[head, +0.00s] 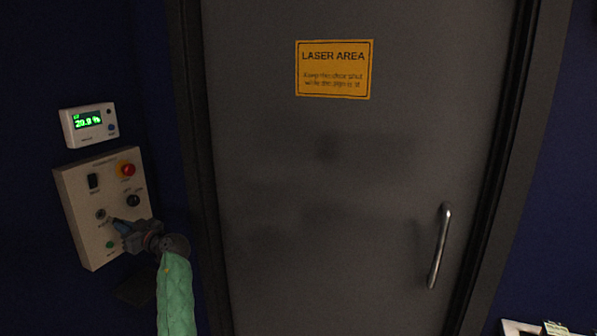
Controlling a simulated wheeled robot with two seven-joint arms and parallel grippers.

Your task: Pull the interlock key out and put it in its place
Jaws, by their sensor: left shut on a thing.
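A pale control box (82,215) is on the dark blue wall at the left. It has a red button on a yellow base (126,169), a black switch (93,181), a dark rotary knob (133,200), a small round lock-like fitting (101,214) and a green button (110,245). My left gripper (119,226) is at the box's lower right, shut on a small bluish piece that looks like the interlock key. The fingers mostly hide it, and I cannot tell whether it is still in the lock. My right gripper is out of view.
A white meter with a green display (88,121) is above the box. A dark ledge-like shape (135,288) is below it. A grey door (340,200) with a yellow "LASER AREA" sign (334,70) and a metal handle (439,246) fills the middle. White items (535,328) show at bottom right.

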